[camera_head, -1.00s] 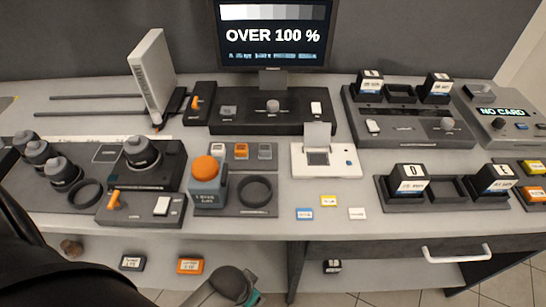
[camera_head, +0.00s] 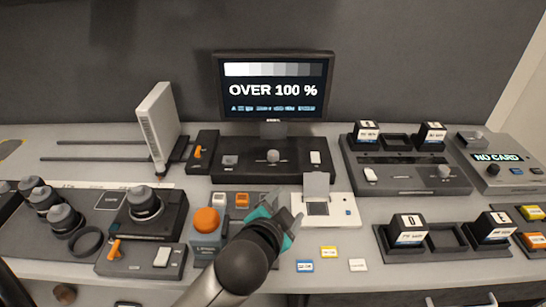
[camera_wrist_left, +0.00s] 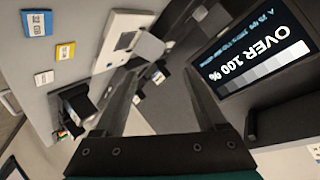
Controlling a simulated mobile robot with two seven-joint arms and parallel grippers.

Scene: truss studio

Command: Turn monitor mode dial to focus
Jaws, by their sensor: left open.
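The monitor (camera_head: 275,90) stands at the back middle and reads "OVER 100 %"; it also shows rotated in the left wrist view (camera_wrist_left: 258,48). In front of it is a dark control panel (camera_head: 245,172) with a small grey round knob (camera_head: 273,156), likely the mode dial. Its markings are too small to read. My left gripper (camera_head: 288,206) is open and empty, in front of and below the panel in the head view, apart from the knob.
A white device with a raised lid (camera_head: 340,213) is just right of the gripper. An orange-topped grey block (camera_head: 206,220) is to its left. A lever box (camera_head: 202,155) and white upright panel (camera_head: 158,120) stand left of the control panel. Small cards (camera_head: 328,252) lie at front.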

